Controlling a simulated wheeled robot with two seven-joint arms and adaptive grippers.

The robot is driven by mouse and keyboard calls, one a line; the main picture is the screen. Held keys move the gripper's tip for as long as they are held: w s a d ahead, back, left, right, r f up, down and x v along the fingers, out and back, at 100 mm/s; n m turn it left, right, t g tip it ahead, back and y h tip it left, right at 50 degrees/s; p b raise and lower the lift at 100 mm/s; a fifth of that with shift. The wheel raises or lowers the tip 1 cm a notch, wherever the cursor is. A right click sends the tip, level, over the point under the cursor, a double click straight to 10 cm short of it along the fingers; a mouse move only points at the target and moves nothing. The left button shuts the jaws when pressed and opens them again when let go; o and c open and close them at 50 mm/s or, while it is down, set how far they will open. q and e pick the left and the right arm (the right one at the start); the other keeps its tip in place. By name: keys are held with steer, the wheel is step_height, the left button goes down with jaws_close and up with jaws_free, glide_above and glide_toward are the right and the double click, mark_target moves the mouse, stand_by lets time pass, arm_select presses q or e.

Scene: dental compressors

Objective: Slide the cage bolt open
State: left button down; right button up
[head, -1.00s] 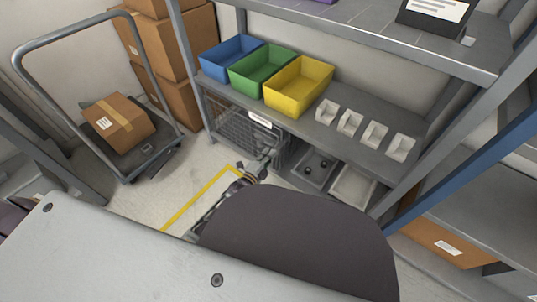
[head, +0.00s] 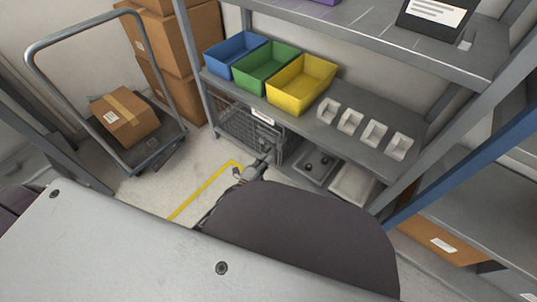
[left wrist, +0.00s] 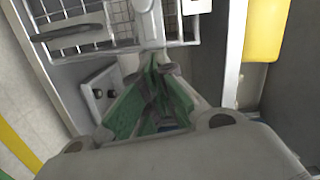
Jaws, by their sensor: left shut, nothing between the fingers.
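The wire cage (head: 238,128) stands on the lower level under the shelf with the coloured bins, and its front shows close up in the left wrist view (left wrist: 85,42). My left gripper (head: 264,158) is at the right part of the cage front. In the left wrist view its green-padded fingers (left wrist: 156,66) are shut and empty, with their tips beside a pale upright bar (left wrist: 149,25) at the cage. I cannot tell whether they touch it. A dark grey handle-like piece (left wrist: 68,32) crosses the wires. The bolt itself is not clearly made out. My right gripper is out of view.
Blue (head: 235,56), green (head: 265,68) and yellow (head: 301,84) bins stand on the shelf above the cage. Grey trays (head: 315,166) lie right of it. A trolley (head: 150,152) with a carton stands at left. Yellow tape (head: 203,190) marks the open floor before the cage.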

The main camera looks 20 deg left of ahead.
arm_select(q)
steer(key=p+v, duration=0.1)
steer(key=v, duration=0.3)
steer(key=shift+s, duration=0.25)
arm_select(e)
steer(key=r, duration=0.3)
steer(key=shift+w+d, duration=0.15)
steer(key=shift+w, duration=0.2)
